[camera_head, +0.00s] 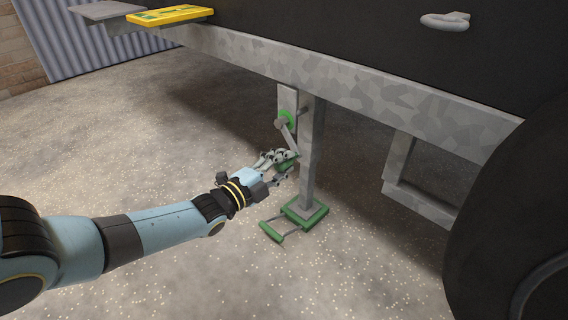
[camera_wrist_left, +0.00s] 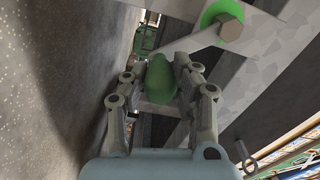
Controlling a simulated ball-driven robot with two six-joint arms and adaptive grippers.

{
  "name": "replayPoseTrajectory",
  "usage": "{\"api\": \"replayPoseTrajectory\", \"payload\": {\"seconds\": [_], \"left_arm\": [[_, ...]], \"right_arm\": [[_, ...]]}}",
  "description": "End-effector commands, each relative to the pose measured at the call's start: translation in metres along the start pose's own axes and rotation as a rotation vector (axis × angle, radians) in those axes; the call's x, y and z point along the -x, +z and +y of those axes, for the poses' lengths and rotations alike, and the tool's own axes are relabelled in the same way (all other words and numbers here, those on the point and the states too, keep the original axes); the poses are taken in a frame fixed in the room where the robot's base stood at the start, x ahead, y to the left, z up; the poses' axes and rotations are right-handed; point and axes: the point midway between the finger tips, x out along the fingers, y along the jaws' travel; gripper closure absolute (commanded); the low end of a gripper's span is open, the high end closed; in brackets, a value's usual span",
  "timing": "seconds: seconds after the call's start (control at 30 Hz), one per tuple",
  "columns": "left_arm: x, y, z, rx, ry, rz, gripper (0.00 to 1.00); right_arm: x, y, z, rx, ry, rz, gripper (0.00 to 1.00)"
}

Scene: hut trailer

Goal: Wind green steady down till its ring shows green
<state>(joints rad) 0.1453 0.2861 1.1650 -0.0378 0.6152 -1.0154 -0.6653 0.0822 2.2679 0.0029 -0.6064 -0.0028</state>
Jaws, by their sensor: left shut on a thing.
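The green steady is a grey upright leg (camera_head: 309,160) under the trailer frame, with a green foot (camera_head: 305,213) at or very near the ground; I cannot tell if it touches. A green ring (camera_head: 287,118) sits around the crank hub at the leg's top and shows in the left wrist view (camera_wrist_left: 222,13). The grey crank arm (camera_head: 287,137) slants down from the hub. My left gripper (camera_head: 284,163) is shut around the green crank handle (camera_wrist_left: 159,80), whose rounded end shows between the fingers. My right gripper is out of view.
The galvanised trailer frame (camera_head: 350,88) runs just above the crank. A green bar (camera_head: 272,232) on thin rods lies beside the foot. A frame bracket (camera_head: 425,205) and dark wheel (camera_head: 510,220) stand to the right. A yellow step (camera_head: 170,15) is upper left. The ground at left is clear.

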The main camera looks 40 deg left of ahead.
Motion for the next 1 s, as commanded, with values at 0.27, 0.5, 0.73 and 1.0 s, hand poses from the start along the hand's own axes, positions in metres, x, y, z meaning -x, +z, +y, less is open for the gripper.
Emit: {"api": "replayPoseTrajectory", "payload": {"seconds": [0.27,0.5,0.73,1.0], "left_arm": [[0.0026,0.0025,0.0045,0.005,0.01,-0.006,1.0],[0.0026,0.0025,0.0045,0.005,0.01,-0.006,0.63],[0.0014,0.0017,0.0027,0.004,0.006,-0.004,0.48],[0.0104,0.0016,0.0027,0.003,0.006,-0.003,0.48]], "right_arm": [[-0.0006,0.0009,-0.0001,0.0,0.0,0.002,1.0],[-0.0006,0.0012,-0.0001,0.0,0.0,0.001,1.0],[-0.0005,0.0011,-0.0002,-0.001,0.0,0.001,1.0],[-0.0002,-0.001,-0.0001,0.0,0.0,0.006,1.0]]}}
